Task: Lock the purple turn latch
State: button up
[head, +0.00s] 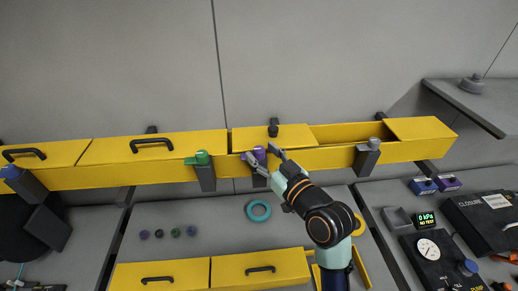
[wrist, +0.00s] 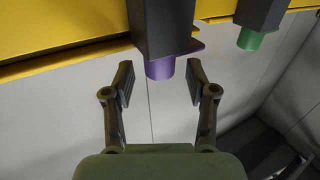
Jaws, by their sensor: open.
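The purple turn latch (head: 259,153) sits on the front of the long yellow tray in the head view. In the wrist view the purple knob (wrist: 160,68) projects from a dark block (wrist: 162,28). My gripper (head: 261,160) is open, with one finger on each side of the purple latch. In the wrist view my gripper's fingertips (wrist: 160,82) stand apart with visible gaps to both sides of the knob. The fingers partly hide the latch in the head view.
A green latch (head: 201,157) stands left of the purple one and also shows in the wrist view (wrist: 250,39). A grey latch (head: 374,143) is to the right, a blue one (head: 10,172) at far left. Yellow lids with black handles top the tray (head: 300,160). A teal ring (head: 258,210) lies below.

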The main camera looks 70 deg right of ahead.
jog(key=shift+x, duration=1)
grip_shut()
